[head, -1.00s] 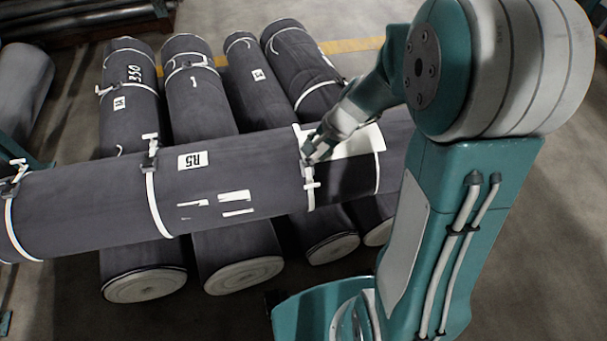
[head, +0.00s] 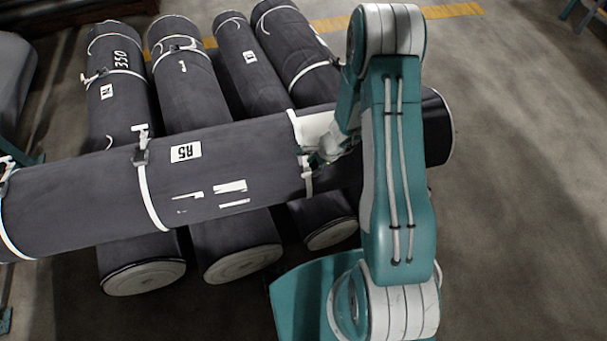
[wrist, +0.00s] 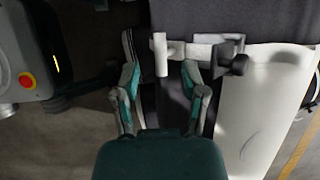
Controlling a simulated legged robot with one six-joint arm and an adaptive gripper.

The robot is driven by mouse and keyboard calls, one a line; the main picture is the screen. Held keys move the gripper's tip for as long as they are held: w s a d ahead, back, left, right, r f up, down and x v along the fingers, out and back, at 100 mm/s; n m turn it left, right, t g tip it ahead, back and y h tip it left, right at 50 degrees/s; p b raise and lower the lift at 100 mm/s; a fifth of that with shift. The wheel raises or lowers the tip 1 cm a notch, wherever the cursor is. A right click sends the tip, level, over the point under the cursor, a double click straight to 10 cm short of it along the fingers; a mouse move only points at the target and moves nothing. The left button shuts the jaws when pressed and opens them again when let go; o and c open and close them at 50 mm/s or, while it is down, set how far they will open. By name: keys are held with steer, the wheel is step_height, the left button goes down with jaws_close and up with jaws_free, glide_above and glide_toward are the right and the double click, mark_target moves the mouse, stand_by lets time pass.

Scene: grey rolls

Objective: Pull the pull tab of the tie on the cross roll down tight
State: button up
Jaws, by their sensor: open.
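The dark grey cross roll (head: 90,200), labelled R5, lies across several other rolls in the head view. White ties circle it; the one by my gripper has a white strap and tab (head: 306,162). My gripper (head: 322,157) is just right of this tie, its fingers small and partly merged with the arm. In the wrist view, the white T-shaped pull tab (wrist: 161,52) stands beside a dark buckle (wrist: 234,64). My gripper (wrist: 160,80) is open there, one finger on each side of the tab's lower end. I cannot tell whether either finger touches it.
Another tie with a dark buckle (head: 141,155) and white tab is further left on the cross roll. A white sheet (wrist: 262,110) lies right of my fingers in the wrist view. A dark machine with a red button (wrist: 27,80) stands at left. Floor at right is clear.

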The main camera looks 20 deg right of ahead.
mark_target(305, 175)
steer(key=x, duration=0.7)
steer(key=shift+w+f, duration=0.1)
jaws_close()
